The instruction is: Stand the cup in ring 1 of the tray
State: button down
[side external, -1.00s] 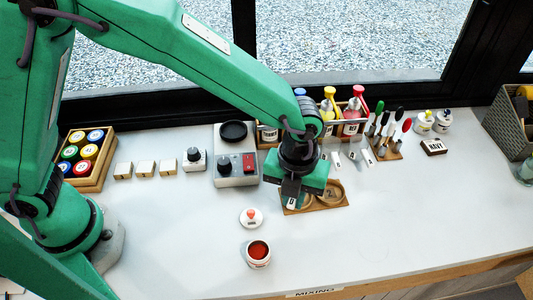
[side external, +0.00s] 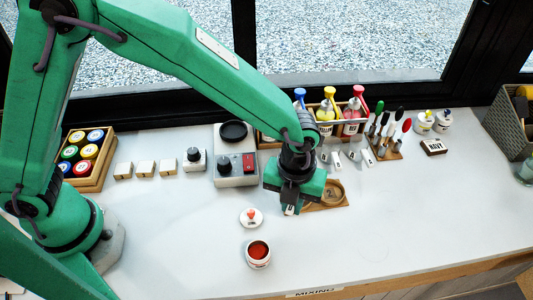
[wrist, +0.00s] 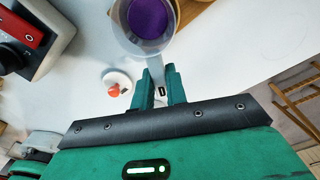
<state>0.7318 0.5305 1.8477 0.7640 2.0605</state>
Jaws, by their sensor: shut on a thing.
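The cup (wrist: 131,48) is pale and translucent, with purple contents, at the top of the wrist view. My gripper (wrist: 160,90) is shut on its pale handle, which has a small dark mark. In the side view my gripper (side external: 290,205) is over the left part of the wooden tray (side external: 343,203) and hides most of the cup; a white labelled end shows below the jaws. The tray's right ring shows empty; the left ring is mostly hidden. The tray's edge (wrist: 198,6) shows at the top of the wrist view. I cannot tell whether the cup touches the tray.
An open jar of red (side external: 258,254) and a white lid with a red knob (side external: 251,217) stand in front. A grey device (side external: 236,165) is at left. Bottles (side external: 327,112) and a tool rack (side external: 388,150) are behind. The counter at front right is clear.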

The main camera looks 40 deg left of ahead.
jog(key=shift+f, duration=0.4)
dwell(0.5)
jog(key=c, duration=1.3)
grip_release()
jog(key=shift+c, duration=0.2)
jog(key=shift+r, duration=3.95)
